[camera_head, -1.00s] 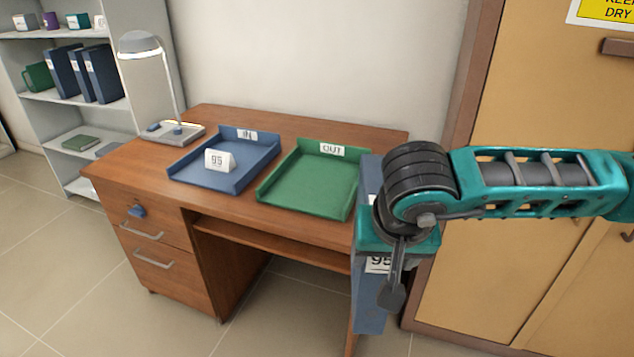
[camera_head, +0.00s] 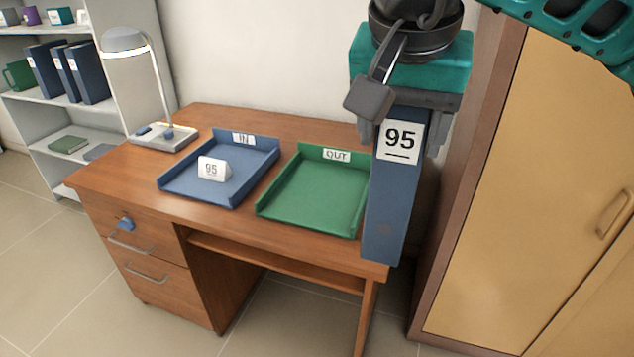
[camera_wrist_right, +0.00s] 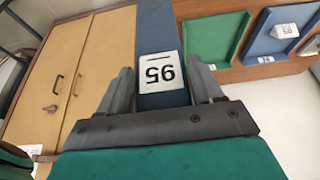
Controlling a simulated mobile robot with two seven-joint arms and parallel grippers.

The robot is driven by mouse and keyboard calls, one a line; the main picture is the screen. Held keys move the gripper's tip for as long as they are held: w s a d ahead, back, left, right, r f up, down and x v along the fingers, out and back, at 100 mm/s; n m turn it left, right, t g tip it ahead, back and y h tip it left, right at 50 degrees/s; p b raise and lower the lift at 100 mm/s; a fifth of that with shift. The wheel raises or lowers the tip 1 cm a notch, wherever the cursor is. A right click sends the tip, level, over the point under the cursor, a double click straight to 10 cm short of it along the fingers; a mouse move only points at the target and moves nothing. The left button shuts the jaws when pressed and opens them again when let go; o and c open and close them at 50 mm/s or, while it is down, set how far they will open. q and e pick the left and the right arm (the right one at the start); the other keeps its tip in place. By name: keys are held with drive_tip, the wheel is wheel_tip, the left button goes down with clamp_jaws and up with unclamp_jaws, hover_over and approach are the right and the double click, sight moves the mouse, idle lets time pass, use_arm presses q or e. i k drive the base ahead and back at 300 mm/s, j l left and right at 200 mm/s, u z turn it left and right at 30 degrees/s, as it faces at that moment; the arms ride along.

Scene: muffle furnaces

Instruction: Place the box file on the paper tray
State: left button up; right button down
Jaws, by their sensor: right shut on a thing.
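A blue box file (camera_head: 392,205) with a white 95 label hangs upright from my right gripper (camera_head: 407,122), in front of the desk's right end. The gripper is shut on its upper part; the file also shows between the fingers (camera_wrist_right: 162,93) in the right wrist view (camera_wrist_right: 158,40). A blue paper tray (camera_head: 185,190) marked IN lies on the desk, with a small white 95 card (camera_head: 213,169) standing in it. A green paper tray (camera_head: 300,226) marked OUT lies to its right, left of the file, and looks empty. My left gripper is not in view.
The wooden desk (camera_head: 120,178) has a grey lamp (camera_head: 128,40) at its back left. A shelf (camera_head: 115,60) with blue binders (camera_head: 88,75) stands at the left. A tan cabinet (camera_head: 520,190) stands close on the right.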

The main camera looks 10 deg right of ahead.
sight(331, 193)
drive_tip(key=i, duration=1.15)
